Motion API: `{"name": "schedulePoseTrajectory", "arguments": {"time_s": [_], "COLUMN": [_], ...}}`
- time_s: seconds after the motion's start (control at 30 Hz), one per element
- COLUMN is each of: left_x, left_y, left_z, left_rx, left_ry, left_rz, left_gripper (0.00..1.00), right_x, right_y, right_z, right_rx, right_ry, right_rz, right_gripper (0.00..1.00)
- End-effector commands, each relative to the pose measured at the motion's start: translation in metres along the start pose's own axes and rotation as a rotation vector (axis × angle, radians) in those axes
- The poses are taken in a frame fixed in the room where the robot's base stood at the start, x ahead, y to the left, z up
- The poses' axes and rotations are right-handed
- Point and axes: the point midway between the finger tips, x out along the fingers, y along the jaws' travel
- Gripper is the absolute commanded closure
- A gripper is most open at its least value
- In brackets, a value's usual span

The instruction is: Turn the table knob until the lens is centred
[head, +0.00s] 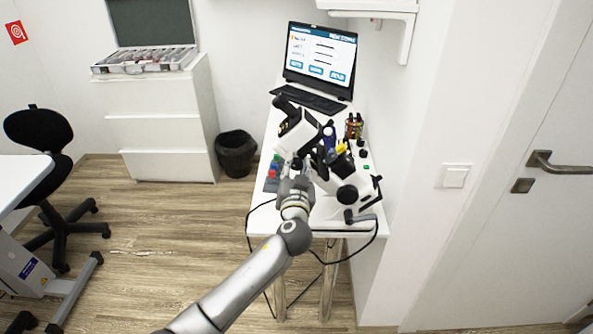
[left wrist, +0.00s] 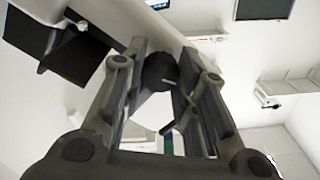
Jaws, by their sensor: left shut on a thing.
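A white and black lensmeter (head: 329,175) stands on the narrow white table (head: 262,222). My left gripper (head: 299,172) reaches its left side from the front. In the left wrist view a round black knob (left wrist: 161,72) sits between the two fingers of my left gripper (left wrist: 163,84), which is shut on it. In the head view my gripper and the instrument's body hide this knob. Another black knob (head: 347,194) shows on the instrument's near right side. I cannot make out the lens in either view. My right gripper is not in view.
A laptop (head: 320,55) with a lit screen stands at the table's back. Small bottles (head: 354,127) stand right of the instrument. Coloured small items (head: 273,170) lie at its left. Black cables hang from the table's front. A bin (head: 236,152) stands on the floor to the left.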

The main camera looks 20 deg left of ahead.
Motion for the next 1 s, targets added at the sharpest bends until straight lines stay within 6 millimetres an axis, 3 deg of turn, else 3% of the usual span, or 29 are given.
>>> {"name": "schedulePoseTrajectory", "arguments": {"time_s": [0.5,0.53,0.67,1.0], "left_x": [0.0001,0.0001,0.0001,-0.0007], "left_y": [-0.0001,0.0000,0.0000,0.0001], "left_z": [-0.0007,-0.0007,-0.0006,-0.0002], "left_rx": [0.066,0.066,0.066,0.066], "left_ry": [0.001,0.001,0.001,0.001], "left_rz": [0.001,0.001,0.001,0.001], "left_gripper": [0.96,0.69,0.52,0.49], "right_x": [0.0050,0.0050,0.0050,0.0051], "right_y": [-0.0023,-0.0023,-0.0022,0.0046], "right_z": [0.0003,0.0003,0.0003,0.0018], "right_rx": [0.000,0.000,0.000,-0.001], "right_ry": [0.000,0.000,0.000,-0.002], "right_rz": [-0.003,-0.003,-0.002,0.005], "right_gripper": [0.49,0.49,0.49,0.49]}}
